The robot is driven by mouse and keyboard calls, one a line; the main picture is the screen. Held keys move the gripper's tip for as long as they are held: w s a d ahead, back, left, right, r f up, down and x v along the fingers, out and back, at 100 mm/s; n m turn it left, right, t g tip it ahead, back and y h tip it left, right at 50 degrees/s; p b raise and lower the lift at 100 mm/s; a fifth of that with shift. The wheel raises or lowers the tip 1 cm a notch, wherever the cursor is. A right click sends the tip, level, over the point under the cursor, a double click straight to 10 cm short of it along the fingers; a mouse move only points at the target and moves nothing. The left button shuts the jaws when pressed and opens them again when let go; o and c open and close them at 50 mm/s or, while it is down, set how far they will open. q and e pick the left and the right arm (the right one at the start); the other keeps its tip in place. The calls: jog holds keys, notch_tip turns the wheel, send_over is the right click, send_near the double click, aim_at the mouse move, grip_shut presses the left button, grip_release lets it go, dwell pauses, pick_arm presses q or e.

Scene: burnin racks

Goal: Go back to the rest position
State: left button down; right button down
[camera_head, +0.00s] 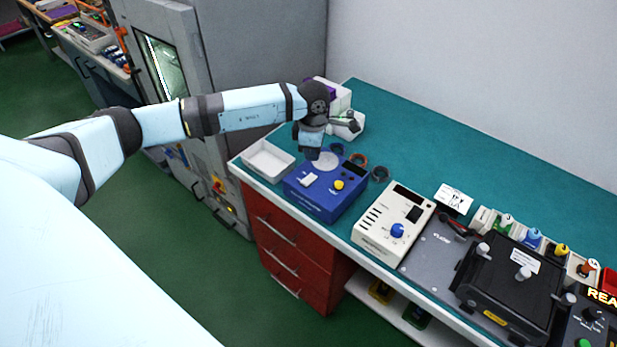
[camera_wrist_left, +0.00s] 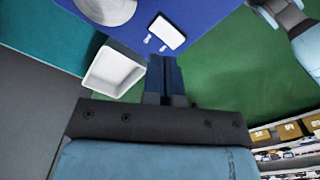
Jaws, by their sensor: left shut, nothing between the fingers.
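My left arm reaches in from the left across the front of the grey cabinet. My left gripper (camera_head: 312,153) points down over the back left of the blue box (camera_head: 326,203), which has a white round disc, a white switch and a yellow knob. In the left wrist view the two fingers (camera_wrist_left: 166,75) lie together with nothing between them. The blue box (camera_wrist_left: 205,12) fills the top of that view. I cannot tell in the head view whether the fingertips touch the box. My right gripper is not in view.
A white tray (camera_head: 268,160) stands left of the blue box. A beige device (camera_head: 393,222) and a black fixture (camera_head: 508,283) stand to the right. White boxes (camera_head: 345,123) stand behind the gripper. The grey cabinet (camera_head: 262,60) is at the left. The back of the green bench top (camera_head: 450,140) is clear.

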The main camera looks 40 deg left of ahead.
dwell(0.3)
pick_arm(q)
jog(key=s+d+f+h, duration=0.1)
jog(key=d, duration=0.1)
jog(key=d+f+h, duration=0.1)
jog(key=d, duration=0.1)
jog(key=s+d+f+h, duration=0.1)
jog(key=d, duration=0.2)
jog(key=shift+s+d+g, duration=0.1)
jog(key=shift+s+g, duration=0.2)
jog(key=shift+s, duration=0.05)
jog(key=s+d+r+n+t+h, duration=0.2)
jog(key=s+d+n+t+h, duration=0.25)
jog(key=d+n+h, duration=0.5)
jog(key=s+d+r+n+t+h, duration=0.2)
jog(key=s+d+n+t+h, duration=0.4)
jog(key=d, duration=0.6)
jog(key=s+a+f+n+y, duration=0.6)
jog(key=s+f+n+y, duration=0.1)
jog(key=n, duration=0.8)
jog(key=s+a+f+n+y+p, duration=0.1)
jog(key=s+a+f+n+y, duration=0.4)
jog(key=n, duration=1)
notch_tip(320, 180, down, 4)
jog(key=s+t+y, duration=0.1)
jog(key=s+y, duration=0.1)
jog(key=y, duration=0.1)
jog(key=shift+a, duration=0.35)
